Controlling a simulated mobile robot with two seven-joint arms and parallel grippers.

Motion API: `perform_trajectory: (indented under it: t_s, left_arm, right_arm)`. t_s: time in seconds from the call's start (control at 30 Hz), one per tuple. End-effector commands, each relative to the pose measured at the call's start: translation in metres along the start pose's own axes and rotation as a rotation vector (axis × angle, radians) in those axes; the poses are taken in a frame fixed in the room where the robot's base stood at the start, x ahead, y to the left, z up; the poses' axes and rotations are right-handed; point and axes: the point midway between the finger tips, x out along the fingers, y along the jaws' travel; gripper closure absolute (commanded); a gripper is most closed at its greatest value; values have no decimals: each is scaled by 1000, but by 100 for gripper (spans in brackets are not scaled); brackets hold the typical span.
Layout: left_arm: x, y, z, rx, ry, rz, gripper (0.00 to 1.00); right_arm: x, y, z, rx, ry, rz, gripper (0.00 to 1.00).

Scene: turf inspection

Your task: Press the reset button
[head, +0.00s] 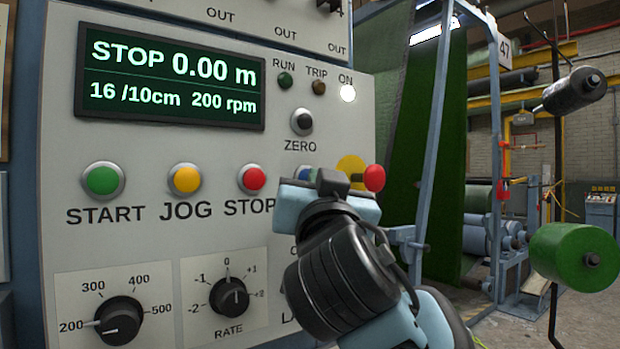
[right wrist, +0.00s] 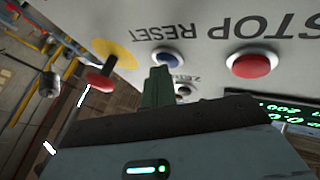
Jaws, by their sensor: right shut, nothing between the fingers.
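The reset button is a round blue button in a metal ring, labelled RESET, on the grey control panel (head: 155,230). In the right wrist view the blue reset button (right wrist: 168,55) shows just beyond my fingertips, its lower part covered by them. In the head view only a sliver of the reset button (head: 304,172) shows above my right gripper (head: 325,192), which hides its label. My right gripper is shut and empty; its closed fingers (right wrist: 160,72) point at the button. I cannot tell whether they touch it. My left gripper is not in view.
Left of it is the red STOP button (head: 252,178), then yellow JOG (head: 186,179) and green START (head: 103,181). Close on the right is a red mushroom button (head: 374,178) on a yellow disc. The ZERO button (head: 302,121) is above. The display (head: 170,76) reads STOP.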

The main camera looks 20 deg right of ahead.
Motion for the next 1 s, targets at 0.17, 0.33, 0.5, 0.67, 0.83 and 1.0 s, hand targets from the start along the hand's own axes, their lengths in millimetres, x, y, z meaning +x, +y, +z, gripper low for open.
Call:
perform_trajectory:
  t_s: [0.17, 0.33, 0.5, 0.67, 0.83, 1.0]
  left_arm:
    - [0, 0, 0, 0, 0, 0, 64]
    - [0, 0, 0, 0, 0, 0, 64]
    - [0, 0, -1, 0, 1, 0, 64]
    - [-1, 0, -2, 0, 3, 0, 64]
    - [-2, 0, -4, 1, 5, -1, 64]
    - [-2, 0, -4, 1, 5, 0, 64]
  right_arm:
    - [1, 0, 1, -1, -2, 0, 100]
    - [1, 0, 1, -1, -2, 0, 100]
    - [-2, 0, 0, -1, -2, -1, 100]
    - [-8, 4, -3, 0, -3, -1, 100]
    - [-14, 7, -6, -1, -2, 0, 100]
    - [-15, 8, -6, -1, -1, 1, 100]
